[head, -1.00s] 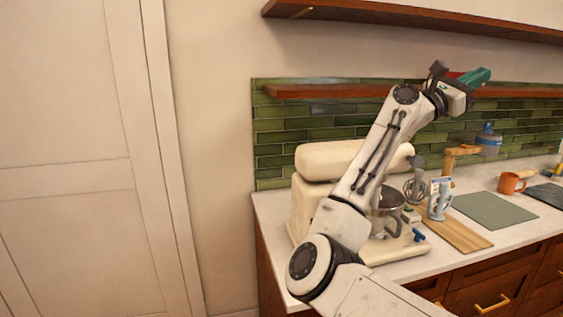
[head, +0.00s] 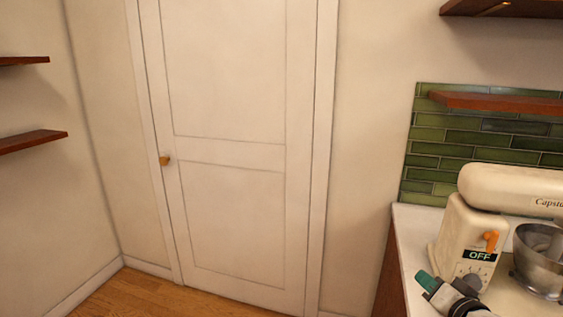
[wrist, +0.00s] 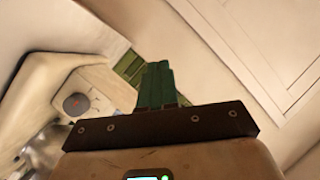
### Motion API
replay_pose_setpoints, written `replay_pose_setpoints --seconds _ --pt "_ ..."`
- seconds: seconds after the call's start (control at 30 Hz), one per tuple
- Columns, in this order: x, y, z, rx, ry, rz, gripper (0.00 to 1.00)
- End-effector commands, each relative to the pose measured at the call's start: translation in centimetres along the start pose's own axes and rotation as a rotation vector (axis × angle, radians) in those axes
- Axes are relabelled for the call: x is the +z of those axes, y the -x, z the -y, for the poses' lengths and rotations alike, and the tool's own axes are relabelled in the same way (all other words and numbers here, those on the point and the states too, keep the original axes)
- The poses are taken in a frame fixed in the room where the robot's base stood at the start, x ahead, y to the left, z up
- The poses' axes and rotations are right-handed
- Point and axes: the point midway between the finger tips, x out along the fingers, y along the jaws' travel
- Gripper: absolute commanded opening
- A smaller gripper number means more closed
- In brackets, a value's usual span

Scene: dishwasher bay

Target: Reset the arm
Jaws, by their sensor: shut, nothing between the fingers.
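My gripper (head: 428,282) shows low at the right of the head view, its green fingertips pointing up and left. It appears in front of the cream stand mixer's base, at the counter's left end. In the wrist view the green fingers (wrist: 155,86) are pressed together with nothing between them. Most of my arm is out of the head view, below its bottom edge.
The cream stand mixer (head: 512,184) has an orange lever, an "OFF" display and a metal bowl (head: 541,262). It stands on the white counter (head: 409,222). A closed white door (head: 232,110) is in the middle. The wooden floor (head: 150,297) before it looks clear. Shelves (head: 30,141) hang at left.

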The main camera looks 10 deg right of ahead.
Motion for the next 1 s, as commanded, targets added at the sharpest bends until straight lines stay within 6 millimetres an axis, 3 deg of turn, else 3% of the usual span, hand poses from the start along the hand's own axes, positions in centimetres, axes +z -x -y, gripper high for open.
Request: replay_pose_setpoints --seconds 0.03,0.2,0.27,0.4,0.5,0.6,0.7,0.8,1.0 --pt "3.5 0.9 -1.0 0.040 0.058 0.093 0.00" --pt "13.8 5.6 -4.2 0.163 0.263 0.406 0.00" --pt "17.0 8.0 -5.4 0.200 0.332 0.519 0.00" --pt "23.4 14.4 -8.1 0.273 0.486 0.784 0.00" --pt "26.5 19.1 -9.6 0.309 0.575 0.951 0.00" --pt "28.4 22.8 -10.6 0.333 0.639 1.078 0.00" --pt "29.3 25.2 -11.1 0.346 0.678 1.157 0.00" --pt "29.7 26.3 -11.4 0.351 0.694 1.194 0.00" --pt "29.7 26.4 -11.4 0.352 0.696 1.198 0.00"
